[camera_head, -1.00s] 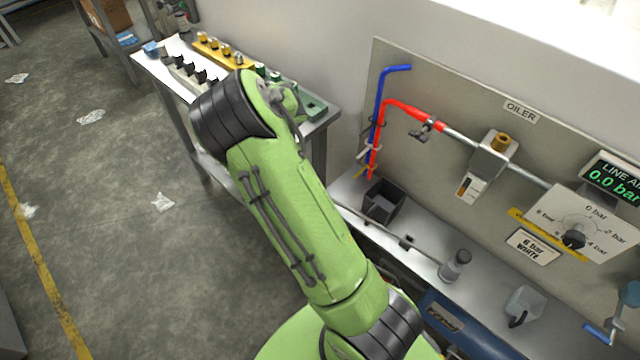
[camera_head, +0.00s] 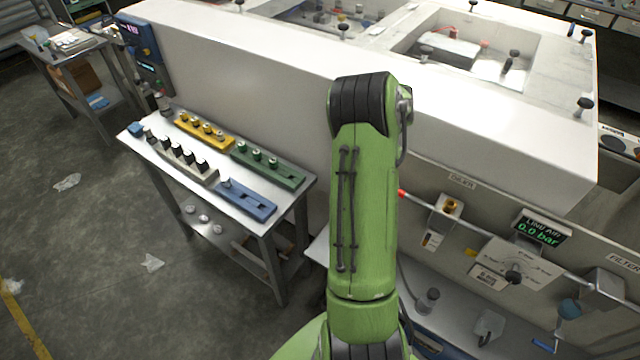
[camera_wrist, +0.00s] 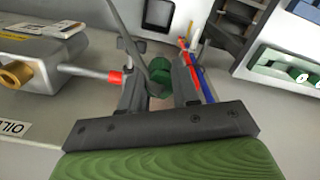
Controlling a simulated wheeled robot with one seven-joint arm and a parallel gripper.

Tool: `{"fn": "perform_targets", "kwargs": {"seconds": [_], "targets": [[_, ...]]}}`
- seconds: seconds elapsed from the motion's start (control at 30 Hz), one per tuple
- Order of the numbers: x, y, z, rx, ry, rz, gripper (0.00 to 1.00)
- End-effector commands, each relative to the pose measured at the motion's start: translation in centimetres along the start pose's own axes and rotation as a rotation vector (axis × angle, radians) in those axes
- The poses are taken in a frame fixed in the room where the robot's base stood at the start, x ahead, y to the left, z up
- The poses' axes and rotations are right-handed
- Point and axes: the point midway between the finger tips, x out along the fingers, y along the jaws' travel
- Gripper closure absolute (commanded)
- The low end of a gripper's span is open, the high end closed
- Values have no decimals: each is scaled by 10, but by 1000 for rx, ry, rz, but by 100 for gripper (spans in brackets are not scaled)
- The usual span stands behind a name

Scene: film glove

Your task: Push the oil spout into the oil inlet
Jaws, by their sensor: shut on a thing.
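My gripper (camera_wrist: 160,85) is shut on a dark green round piece (camera_wrist: 160,69) in the wrist view. A thin grey curved rod, perhaps the oil spout (camera_wrist: 126,40), runs up from between the fingers; I cannot tell whether it joins the green piece. The oiler has a brass round fitting, likely the oil inlet (camera_wrist: 14,75), at the left of the wrist view, apart from my gripper. In the head view the brass fitting (camera_head: 451,205) tops the oiler (camera_head: 438,226), right of my arm. My gripper is hidden there behind the arm.
A side table (camera_head: 268,228) bears yellow, white, green and blue racks. The pressure panel (camera_head: 513,262) is right of the oiler. A grey canister (camera_head: 428,301) stands on the lower shelf.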

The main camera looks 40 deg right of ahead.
Motion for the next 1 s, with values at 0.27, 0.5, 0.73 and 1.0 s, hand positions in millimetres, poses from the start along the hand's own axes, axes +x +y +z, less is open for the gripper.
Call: {"fn": "perform_targets", "kwargs": {"seconds": [0.27,0.5,0.73,1.0], "targets": [[-88,140,9,324,5,-7,99],[-115,199,26,465,7,-10,99],[-112,202,28,474,6,-10,99],[-106,201,29,473,6,-11,99]]}}
